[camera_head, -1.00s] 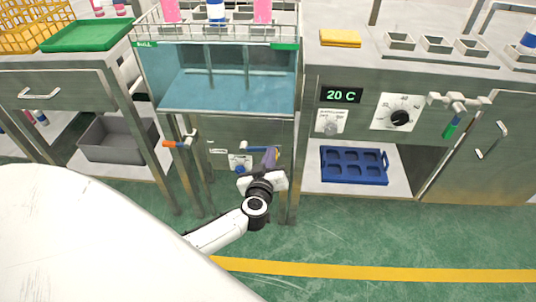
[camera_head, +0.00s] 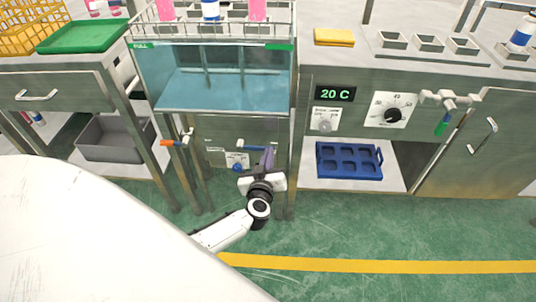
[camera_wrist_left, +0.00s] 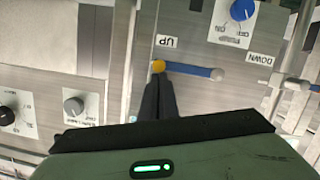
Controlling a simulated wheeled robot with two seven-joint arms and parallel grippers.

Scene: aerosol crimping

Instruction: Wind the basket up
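The wire basket (camera_head: 275,30) is at the top of the glass water tank (camera_head: 225,92), above the water, with pink and white-blue cans in it. Below the tank, a blue crank (camera_head: 250,148) is on the steel front panel. In the left wrist view the blue crank arm (camera_wrist_left: 192,70) lies nearly level, with a yellow knob (camera_wrist_left: 158,66) at one end, between the upside-down labels UP and DOWN. My left gripper (camera_head: 267,160) is at the crank. Its dark fingers (camera_wrist_left: 159,92) are close together at the yellow knob and appear shut on it. My right gripper is out of view.
A blue dial (camera_wrist_left: 242,10) is near the crank. To the right are a temperature panel (camera_head: 335,94), a black-knobbed dial (camera_head: 392,114), a green-handled valve (camera_head: 442,124) and a blue tray (camera_head: 349,161). An orange-handled valve (camera_head: 168,142) stands left of the crank.

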